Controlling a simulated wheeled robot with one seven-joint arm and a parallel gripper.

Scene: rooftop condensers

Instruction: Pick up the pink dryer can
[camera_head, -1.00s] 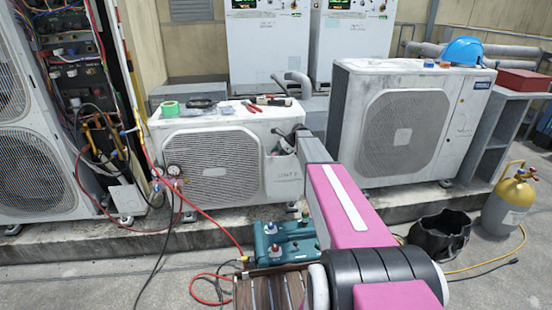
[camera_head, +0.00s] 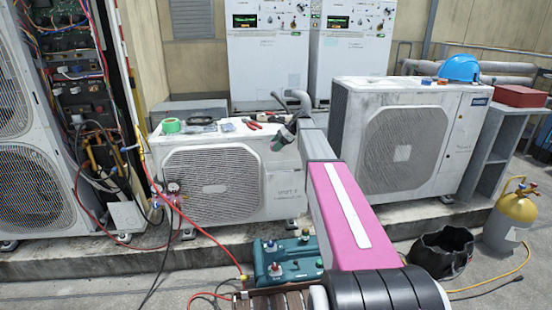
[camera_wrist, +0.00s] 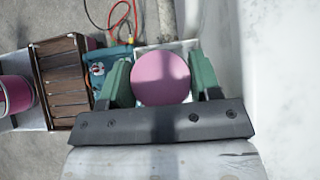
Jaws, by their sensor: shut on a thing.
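The pink dryer can (camera_wrist: 160,78) shows in the wrist view as a round pink end between the two green fingers of my gripper (camera_wrist: 161,82). The fingers press against it from both sides, and my gripper is shut on it. In the head view my gripper (camera_head: 285,136) is at the right front edge of the small condenser's top, beyond the end of my arm. The can is mostly hidden or too small to make out there.
The small condenser (camera_head: 215,185) carries green tape (camera_head: 171,125) and red pliers (camera_head: 254,125). A larger condenser (camera_head: 400,145) stands to the right with a blue hard hat (camera_head: 460,68). A teal case (camera_head: 287,262), black bucket (camera_head: 442,250) and yellow-topped cylinder (camera_head: 510,215) stand in front.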

